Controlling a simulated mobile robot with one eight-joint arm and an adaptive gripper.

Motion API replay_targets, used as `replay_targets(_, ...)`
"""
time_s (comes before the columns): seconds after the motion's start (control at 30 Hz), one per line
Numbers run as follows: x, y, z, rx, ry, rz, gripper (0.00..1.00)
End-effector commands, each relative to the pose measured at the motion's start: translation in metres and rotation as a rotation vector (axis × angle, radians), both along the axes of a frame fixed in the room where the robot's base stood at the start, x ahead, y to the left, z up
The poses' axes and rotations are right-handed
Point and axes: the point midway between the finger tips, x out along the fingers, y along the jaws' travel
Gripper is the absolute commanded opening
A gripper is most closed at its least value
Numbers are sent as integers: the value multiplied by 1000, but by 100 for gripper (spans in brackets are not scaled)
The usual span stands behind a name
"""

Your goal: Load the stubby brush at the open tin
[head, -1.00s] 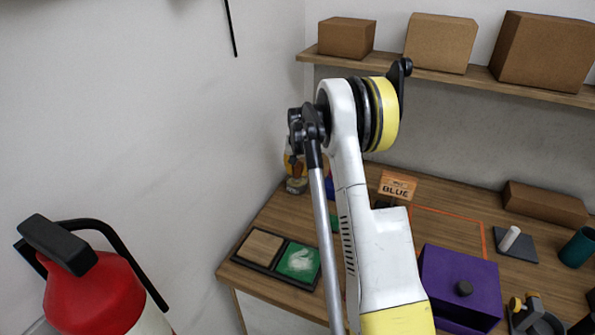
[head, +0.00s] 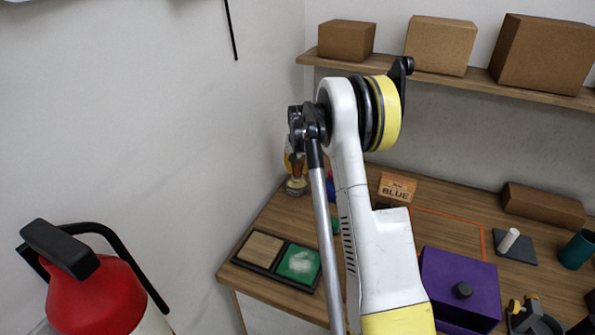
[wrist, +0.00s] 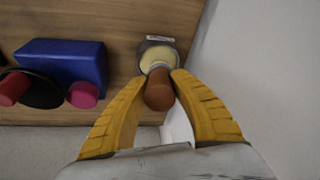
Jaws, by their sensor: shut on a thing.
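My gripper (wrist: 157,84) has yellow fingers closed on the brown handle of the stubby brush (wrist: 159,93) in the wrist view. The open tin (wrist: 144,46), with a pale cream inside, lies directly beyond the handle. A small grey collar shows between handle and cream surface; whether the bristles touch the paint is hidden. In the head view the tin (head: 296,189) stands at the table's far left corner by the wall, with my gripper (head: 294,168) just above it, partly hidden by my arm.
A blue block (wrist: 62,66) with red (wrist: 12,88) and pink (wrist: 83,95) round ends beside it lies left of the tin. A tray holds a bare wood panel (head: 260,247) and a green panel (head: 302,262) with a white smear. A "BLUE" card (head: 397,187) and purple box (head: 455,280) stand rightward.

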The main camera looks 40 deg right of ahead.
Motion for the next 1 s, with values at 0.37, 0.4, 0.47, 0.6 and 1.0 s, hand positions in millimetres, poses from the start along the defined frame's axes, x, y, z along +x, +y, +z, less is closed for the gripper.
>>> replay_targets(0.37,0,0,37,-1,-1,0,0)
replay_targets(0.4,0,0,40,-1,-1,0,0)
replay_targets(0.47,0,0,45,-1,-1,0,0)
replay_targets(0.6,0,0,55,-1,-1,0,0)
replay_targets(1.0,0,0,54,-1,-1,0,0)
